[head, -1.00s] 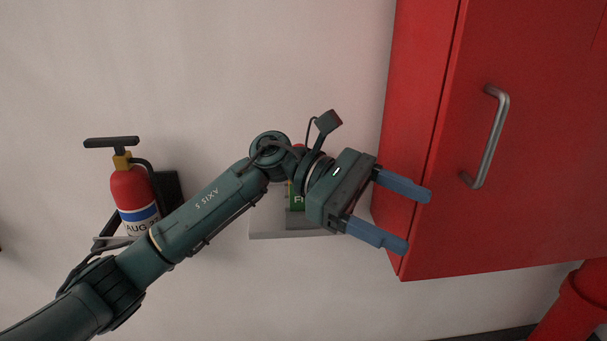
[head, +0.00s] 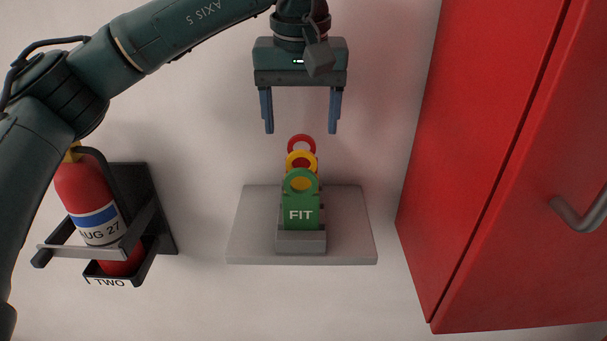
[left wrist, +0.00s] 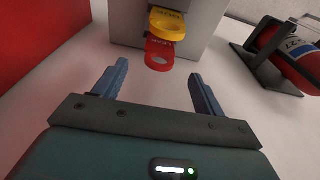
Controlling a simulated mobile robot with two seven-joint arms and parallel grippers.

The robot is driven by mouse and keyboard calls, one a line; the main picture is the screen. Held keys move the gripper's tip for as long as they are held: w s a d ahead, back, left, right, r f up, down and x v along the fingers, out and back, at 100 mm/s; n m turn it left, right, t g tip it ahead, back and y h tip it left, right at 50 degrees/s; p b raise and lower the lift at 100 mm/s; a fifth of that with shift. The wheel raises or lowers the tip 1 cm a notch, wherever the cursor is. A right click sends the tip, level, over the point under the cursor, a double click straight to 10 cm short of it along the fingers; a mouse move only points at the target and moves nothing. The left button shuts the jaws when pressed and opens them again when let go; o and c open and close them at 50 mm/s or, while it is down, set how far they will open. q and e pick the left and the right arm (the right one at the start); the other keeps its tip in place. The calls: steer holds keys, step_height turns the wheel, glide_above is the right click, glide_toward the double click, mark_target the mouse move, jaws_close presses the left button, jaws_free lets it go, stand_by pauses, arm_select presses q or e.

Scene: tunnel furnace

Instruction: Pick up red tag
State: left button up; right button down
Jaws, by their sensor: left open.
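The red tag (head: 301,143) is the rearmost of three ring-topped tags in a grey holder on a wall shelf. Only its ring top shows behind the yellow tag (head: 302,160) and the green tag (head: 301,204), which reads FIT. In the left wrist view the red tag (left wrist: 159,55) lies ahead, between my fingers' lines and below the yellow tag. My left gripper (head: 301,130) is open and empty, fingers pointing down, just above and apart from the red tag. It also shows in the left wrist view (left wrist: 157,88). My right gripper is not in view.
The grey shelf (head: 250,235) carries the tag holder (head: 302,240). A red cabinet (head: 480,150) with a metal handle stands to the right. A fire extinguisher (head: 90,200) in a black bracket (head: 155,195) hangs at left.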

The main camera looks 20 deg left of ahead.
mark_target(302, 159)
arm_select(q)
steer(key=f, duration=0.8)
steer(key=shift+w+f, duration=0.35)
steer(key=shift+w, duration=0.05)
steer(key=shift+c, duration=0.3)
steer(key=shift+r, duration=0.1)
steer(key=c, duration=1)
steer(key=r, duration=0.7)
steer(key=shift+s+a, duration=0.1)
steer(key=shift+a, duration=0.1)
steer(key=s+a+b, duration=0.1)
steer(key=s+a, duration=1.1)
steer(key=a, duration=0.1)
